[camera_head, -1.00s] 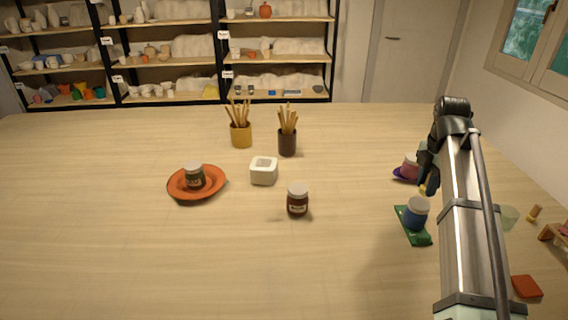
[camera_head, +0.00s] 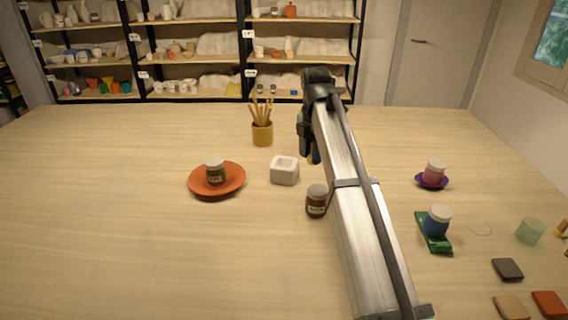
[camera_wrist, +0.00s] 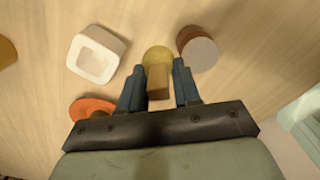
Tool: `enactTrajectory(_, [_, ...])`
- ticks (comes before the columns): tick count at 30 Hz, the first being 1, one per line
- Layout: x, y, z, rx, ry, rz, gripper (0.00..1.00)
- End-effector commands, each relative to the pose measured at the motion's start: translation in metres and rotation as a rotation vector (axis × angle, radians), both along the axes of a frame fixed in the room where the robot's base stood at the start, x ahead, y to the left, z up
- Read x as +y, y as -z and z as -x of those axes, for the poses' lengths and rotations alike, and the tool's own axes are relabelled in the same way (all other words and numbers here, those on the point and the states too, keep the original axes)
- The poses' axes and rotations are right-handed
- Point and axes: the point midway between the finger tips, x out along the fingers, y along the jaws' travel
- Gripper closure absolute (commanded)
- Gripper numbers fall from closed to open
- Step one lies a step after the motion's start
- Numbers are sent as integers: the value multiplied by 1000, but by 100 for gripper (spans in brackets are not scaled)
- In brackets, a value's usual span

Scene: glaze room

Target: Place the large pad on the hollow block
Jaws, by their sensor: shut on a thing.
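The hollow block (camera_head: 285,171) is white and square with a recess in its top. It stands on the table and also shows at upper left in the wrist view (camera_wrist: 83,61). My gripper (camera_wrist: 157,85) is shut on a brown block-shaped grip with a yellow round pad (camera_wrist: 157,56) beyond it, which I take for the large pad. In the head view my gripper (camera_head: 311,152) is right of the hollow block, apart from it. The pad is mostly hidden there behind the fingers.
A brown jar (camera_head: 316,203) stands close by the arm. An orange plate (camera_head: 230,188) with a jar lies left of the block. Jars, a cup and small tiles are at right. The left and front table are clear.

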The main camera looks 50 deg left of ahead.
Motion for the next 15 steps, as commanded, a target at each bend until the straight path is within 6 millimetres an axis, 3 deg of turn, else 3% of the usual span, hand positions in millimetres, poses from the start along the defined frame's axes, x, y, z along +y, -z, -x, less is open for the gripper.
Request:
enactTrajectory(1, [24, -5, 7, 0, -25, 0, 97])
enactTrajectory(6, [79, -16, 24, -1, -83, 0, 97])
enactTrajectory(15, [123, -33, 0, -2, -108, -3, 97])
